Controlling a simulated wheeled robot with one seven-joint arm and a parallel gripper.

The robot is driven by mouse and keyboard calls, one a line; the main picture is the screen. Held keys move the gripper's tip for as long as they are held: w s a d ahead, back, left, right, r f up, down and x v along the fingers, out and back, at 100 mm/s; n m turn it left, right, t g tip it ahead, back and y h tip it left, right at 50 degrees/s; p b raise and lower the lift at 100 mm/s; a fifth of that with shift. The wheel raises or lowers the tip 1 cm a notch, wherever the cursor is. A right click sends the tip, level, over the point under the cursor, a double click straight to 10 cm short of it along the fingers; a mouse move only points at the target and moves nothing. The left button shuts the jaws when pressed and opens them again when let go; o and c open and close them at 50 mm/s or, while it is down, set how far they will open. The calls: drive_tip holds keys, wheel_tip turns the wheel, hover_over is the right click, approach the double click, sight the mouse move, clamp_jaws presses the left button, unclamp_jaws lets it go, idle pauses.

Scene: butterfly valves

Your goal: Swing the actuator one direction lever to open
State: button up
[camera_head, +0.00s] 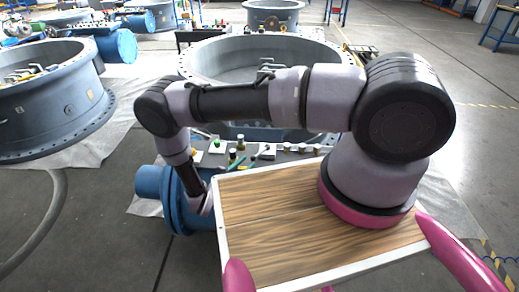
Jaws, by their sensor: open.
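A grey control panel (300,150) stands behind my wooden deck, below the large butterfly valve (205,62). Small fittings sit on it: a green knob (217,143), a yellow-topped one (240,142) and a green-handled lever (236,163). I cannot tell which part is the actuator one direction lever or how it is set. My arm bends over the panel at the left, its last links pointing down near the blue cylinder (152,184). My gripper's fingers are hidden behind the deck's edge and the wrist.
A second large grey valve ring (45,105) stands at the left, with a hose (45,225) curving to the floor below it. More valves and blue cylinders (115,47) stand further back. The floor at the right (470,140) is mostly clear.

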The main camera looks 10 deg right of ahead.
sight(263, 150)
drive_tip(key=x, duration=1)
drive_tip(key=shift+w+d+f, duration=0.2)
drive_tip(key=shift+w+f, duration=0.1)
clamp_jaws()
idle(1.1)
